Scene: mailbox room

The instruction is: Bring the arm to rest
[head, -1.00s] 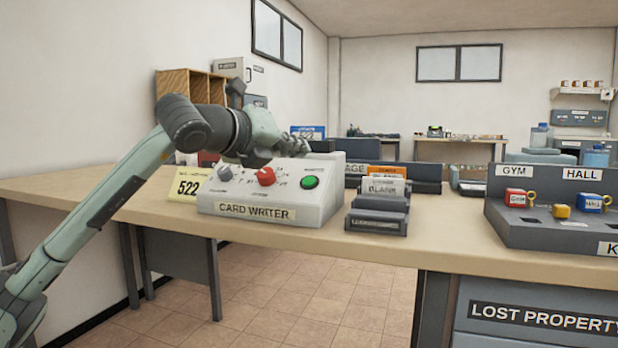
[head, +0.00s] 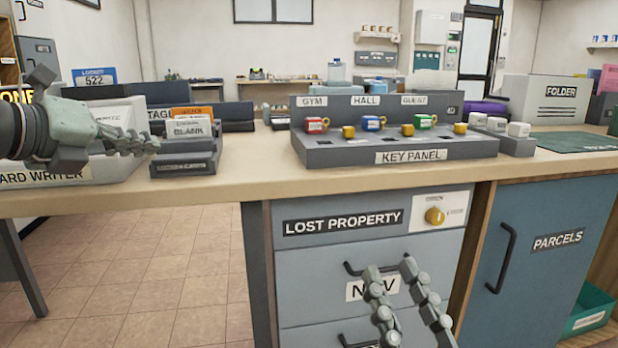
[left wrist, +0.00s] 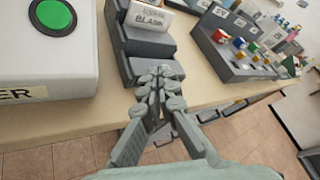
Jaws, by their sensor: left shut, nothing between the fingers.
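My left gripper (head: 152,143) is at the left of the head view, in front of the right end of the card writer (head: 60,177). Its fingers are together and empty. In the left wrist view the left gripper (left wrist: 160,72) shows shut in front of the card rack (left wrist: 150,46), pointing toward it. I cannot tell if it touches the rack. My right gripper (head: 391,270) rises from the bottom of the head view, its two fingers apart and empty, in front of the drawers (head: 300,255).
The key panel (head: 345,152) with coloured key tags stands mid-counter. A folder box (head: 540,102) and a green mat (head: 580,143) are further right. Below the counter are the lost property drawer (head: 290,240) and the parcels door (head: 550,270). The floor (head: 150,270) at lower left is clear.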

